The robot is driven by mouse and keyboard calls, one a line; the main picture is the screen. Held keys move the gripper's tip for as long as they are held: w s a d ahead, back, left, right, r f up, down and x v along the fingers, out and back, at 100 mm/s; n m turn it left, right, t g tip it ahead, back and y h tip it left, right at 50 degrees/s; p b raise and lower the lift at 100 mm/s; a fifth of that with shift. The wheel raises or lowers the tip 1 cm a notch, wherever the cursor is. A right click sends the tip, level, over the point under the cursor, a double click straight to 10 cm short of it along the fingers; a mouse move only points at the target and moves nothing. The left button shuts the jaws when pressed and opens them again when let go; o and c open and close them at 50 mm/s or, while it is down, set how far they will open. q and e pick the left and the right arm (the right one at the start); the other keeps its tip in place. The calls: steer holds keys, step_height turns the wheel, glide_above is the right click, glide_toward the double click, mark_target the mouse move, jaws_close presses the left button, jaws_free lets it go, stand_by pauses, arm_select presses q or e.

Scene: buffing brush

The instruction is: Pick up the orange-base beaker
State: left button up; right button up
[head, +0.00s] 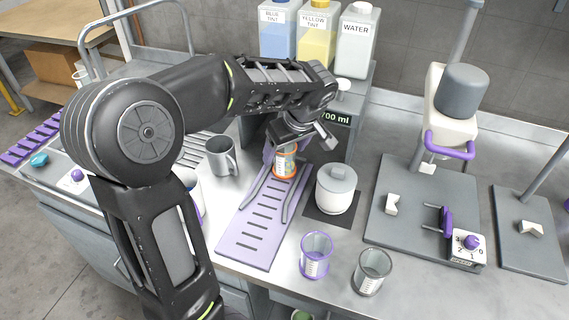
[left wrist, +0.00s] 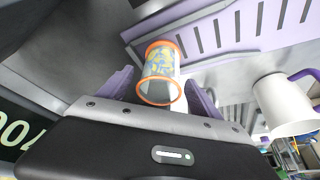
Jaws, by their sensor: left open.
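The orange-base beaker (head: 285,164) is clear with orange bands and stands at the back part of the purple slotted mat (head: 250,243). My left gripper (head: 298,138) is directly above and behind it in the head view and hides part of its top. In the left wrist view the beaker (left wrist: 160,72) lies between the two purple fingers (left wrist: 162,92), which are open on either side of it. I cannot tell whether either finger touches it. My right gripper is not in view.
A purple-base beaker (head: 316,257) and a grey beaker (head: 373,272) stand in front. A white lidded jar (head: 336,190) is close on the right, a grey mug (head: 221,157) on the left. Tint and water bottles (head: 356,42) stand behind. A purple-handled machine (head: 450,130) is at right.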

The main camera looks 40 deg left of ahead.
arm_select(q)
steer(key=shift+a+f, duration=0.15)
steer(key=shift+f, duration=0.2)
stand_by(0.3)
jaws_close()
stand_by(0.7)
